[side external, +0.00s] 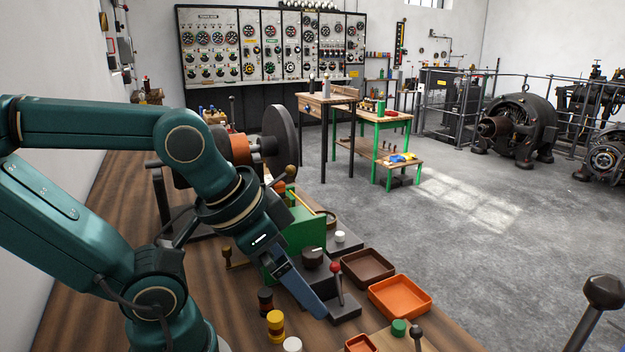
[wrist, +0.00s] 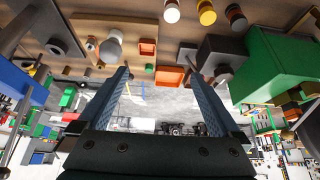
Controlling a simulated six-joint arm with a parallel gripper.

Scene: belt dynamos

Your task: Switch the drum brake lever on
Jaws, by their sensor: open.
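No label is readable, so I cannot tell for sure which lever is the drum brake lever. My gripper (side external: 318,312) points down at the bench just left of this lever, and its fingers overlap part of the base in the picture. In the wrist view my gripper (wrist: 160,72) has its two blue-grey fingers wide apart with nothing between them.
A dark block with a round knob (side external: 313,257) and a green housing (side external: 303,232) stand behind. Brown (side external: 368,268) and orange (side external: 399,297) trays lie to the right. Yellow (side external: 275,325) and dark (side external: 265,300) spools stand left. A black-ball lever (side external: 603,292) rises at lower right.

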